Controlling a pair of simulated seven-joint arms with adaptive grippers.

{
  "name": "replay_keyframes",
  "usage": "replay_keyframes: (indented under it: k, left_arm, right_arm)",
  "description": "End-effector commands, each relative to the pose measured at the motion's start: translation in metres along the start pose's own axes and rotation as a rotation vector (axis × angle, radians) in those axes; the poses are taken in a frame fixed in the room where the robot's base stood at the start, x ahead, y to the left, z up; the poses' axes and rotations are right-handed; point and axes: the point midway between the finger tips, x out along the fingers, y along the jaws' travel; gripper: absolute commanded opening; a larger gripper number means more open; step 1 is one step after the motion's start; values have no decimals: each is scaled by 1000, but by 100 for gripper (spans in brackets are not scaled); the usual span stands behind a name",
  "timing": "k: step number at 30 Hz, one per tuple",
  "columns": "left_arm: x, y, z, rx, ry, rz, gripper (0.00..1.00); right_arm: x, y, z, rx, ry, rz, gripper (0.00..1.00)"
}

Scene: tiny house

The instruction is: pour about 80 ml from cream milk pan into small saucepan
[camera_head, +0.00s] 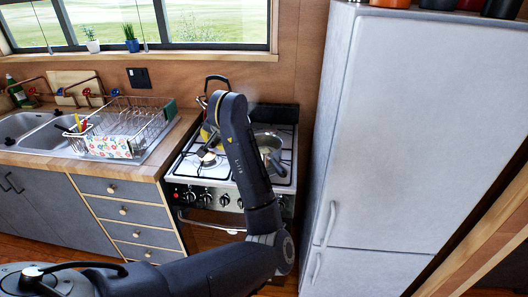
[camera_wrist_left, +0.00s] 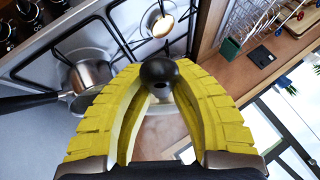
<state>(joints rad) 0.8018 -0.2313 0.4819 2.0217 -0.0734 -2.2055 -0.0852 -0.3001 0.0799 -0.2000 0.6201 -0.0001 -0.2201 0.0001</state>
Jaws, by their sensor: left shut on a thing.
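The small saucepan (camera_wrist_left: 92,73) is steel with a dark handle and sits on the stove, left of my fingers in the left wrist view. In the head view the saucepan (camera_head: 268,139) is on the right side of the stove, partly behind my arm. My left gripper (camera_wrist_left: 158,78) has its yellow fingers closed around a rounded black handle end. A pale vessel, seemingly the cream milk pan (camera_wrist_left: 156,128), shows between the fingers; most of it is hidden. In the head view my arm covers most of this gripper. My right gripper is not in view.
A black looped handle (camera_head: 216,79) rises at the back left of the stove (camera_head: 178,167). A dish rack (camera_head: 145,122) stands on the counter to the left. The tall fridge (camera_head: 420,130) closes off the right side. The front left burner (camera_head: 207,157) is bare.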

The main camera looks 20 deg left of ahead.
Motion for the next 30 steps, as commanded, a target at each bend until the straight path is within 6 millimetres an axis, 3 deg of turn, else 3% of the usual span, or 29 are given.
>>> replay_keyframes:
  k: [12, 30]
  left_arm:
    - [24, -7, 13, -62, -17, 128, 0]
    - [28, -8, 15, -70, -22, 152, 0]
  right_arm:
    - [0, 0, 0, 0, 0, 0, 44]
    - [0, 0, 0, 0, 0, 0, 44]
